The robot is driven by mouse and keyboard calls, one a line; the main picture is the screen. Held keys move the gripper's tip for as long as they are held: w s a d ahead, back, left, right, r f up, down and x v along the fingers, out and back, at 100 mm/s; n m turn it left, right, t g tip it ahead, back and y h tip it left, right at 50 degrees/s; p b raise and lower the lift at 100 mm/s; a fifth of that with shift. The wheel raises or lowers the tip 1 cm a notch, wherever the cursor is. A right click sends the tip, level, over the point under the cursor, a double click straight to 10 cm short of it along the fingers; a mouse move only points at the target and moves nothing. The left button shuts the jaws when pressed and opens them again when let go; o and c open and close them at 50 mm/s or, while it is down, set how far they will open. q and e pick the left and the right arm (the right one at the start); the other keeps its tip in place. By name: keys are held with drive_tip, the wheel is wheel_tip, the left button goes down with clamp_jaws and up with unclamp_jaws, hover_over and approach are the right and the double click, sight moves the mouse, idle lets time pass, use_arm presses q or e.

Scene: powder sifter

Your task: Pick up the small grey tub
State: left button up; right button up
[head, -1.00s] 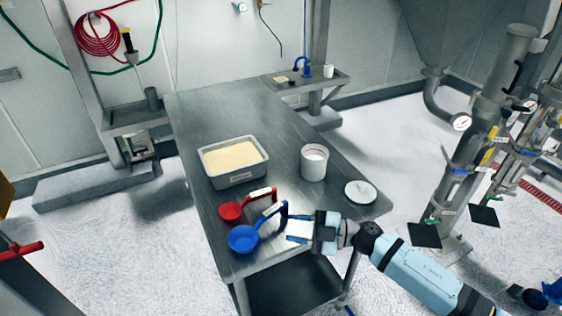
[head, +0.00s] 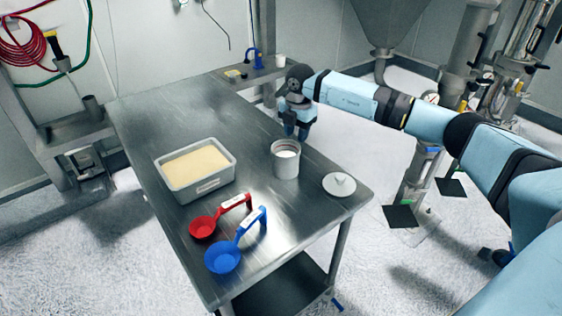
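A small round light-grey tub (head: 286,164) stands upright and open on the steel table, with white powder inside. Its likely lid, a white round disc with a knob (head: 339,184), lies on the table to the right of it. My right gripper (head: 295,134) points down just behind the tub, near the table's far right edge. Its two fingers show a gap, and nothing is seen between them. It appears apart from the tub. My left gripper is not in view.
A rectangular grey bin (head: 197,187) of cream powder sits left of the tub. A red scoop (head: 203,227) and a blue scoop (head: 223,257) lie at the front. The steel table (head: 190,112) is bare at the back. A side shelf with small items stands beyond it.

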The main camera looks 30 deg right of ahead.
hover_over(296, 162)
wheel_tip(296, 162, down, 5)
drive_tip(key=shift+w+d+f+p, duration=0.15)
drive_tip(key=shift+f+p, duration=0.25)
drive_tip(key=shift+f, duration=1)
drive_tip(key=shift+w+d+f+p, duration=0.15)
drive_tip(key=shift+f+p, duration=0.2)
drive_tip(key=shift+f, duration=1.05)
drive_tip(key=shift+a, duration=0.1)
clamp_jaws()
